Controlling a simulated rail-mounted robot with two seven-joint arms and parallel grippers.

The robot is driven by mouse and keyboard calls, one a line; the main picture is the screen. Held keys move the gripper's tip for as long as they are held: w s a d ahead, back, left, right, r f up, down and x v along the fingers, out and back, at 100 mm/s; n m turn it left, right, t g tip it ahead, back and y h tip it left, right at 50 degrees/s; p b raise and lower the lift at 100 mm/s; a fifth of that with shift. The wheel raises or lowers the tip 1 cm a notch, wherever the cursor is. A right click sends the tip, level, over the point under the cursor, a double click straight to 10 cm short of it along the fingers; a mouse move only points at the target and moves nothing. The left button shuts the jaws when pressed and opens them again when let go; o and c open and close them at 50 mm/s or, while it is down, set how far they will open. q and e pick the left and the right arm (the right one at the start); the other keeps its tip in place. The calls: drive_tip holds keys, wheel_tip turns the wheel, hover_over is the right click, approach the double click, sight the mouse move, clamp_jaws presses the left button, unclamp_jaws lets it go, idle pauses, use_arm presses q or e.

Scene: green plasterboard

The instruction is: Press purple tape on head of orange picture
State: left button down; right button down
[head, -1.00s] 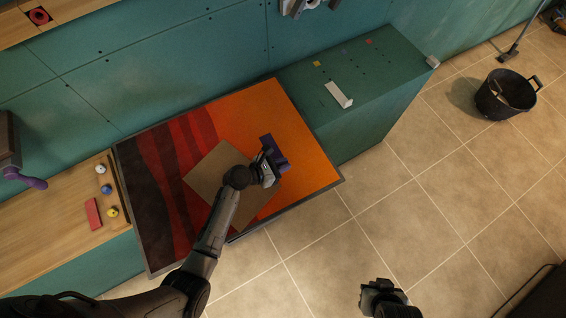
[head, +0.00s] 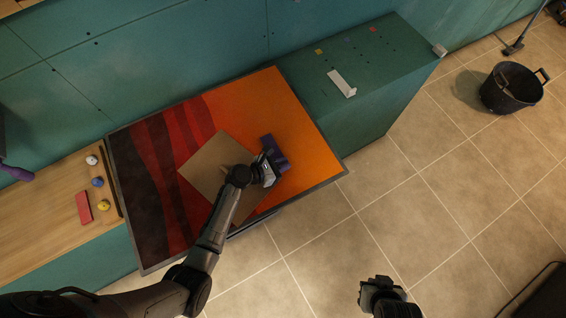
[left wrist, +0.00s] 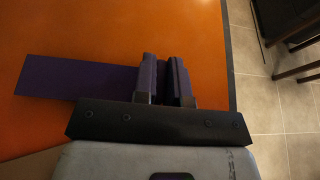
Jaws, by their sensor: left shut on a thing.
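The orange picture (head: 300,120) has a dark frame and dark red and black bands at its left. The purple tape (head: 268,142) shows as a short strip over the orange part; in the left wrist view the tape (left wrist: 75,77) extends left from the fingers over orange. My left gripper (head: 275,163) is shut on the tape; its fingers (left wrist: 165,80) cover part of it. I cannot tell whether the tape touches the picture. My right gripper (head: 382,290) is apart from the picture, over the floor; its jaw state is unclear.
A brown square sheet (head: 207,168) lies over the picture, beside my left arm. A green cabinet (head: 385,75) with a white piece (head: 341,84) on top adjoins the picture. A wooden counter (head: 50,205) holds small items. A black bucket (head: 511,88) stands on the floor, otherwise largely clear.

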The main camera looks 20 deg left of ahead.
use_arm(q)
drive_tip(key=shift+f, duration=0.35)
idle(0.6)
idle(0.3)
drive_tip(key=c, duration=1.1)
unclamp_jaws()
drive_tip(key=p+v, duration=0.1)
drive_tip(key=v, duration=1.1)
drive_tip(key=shift+v, duration=0.95)
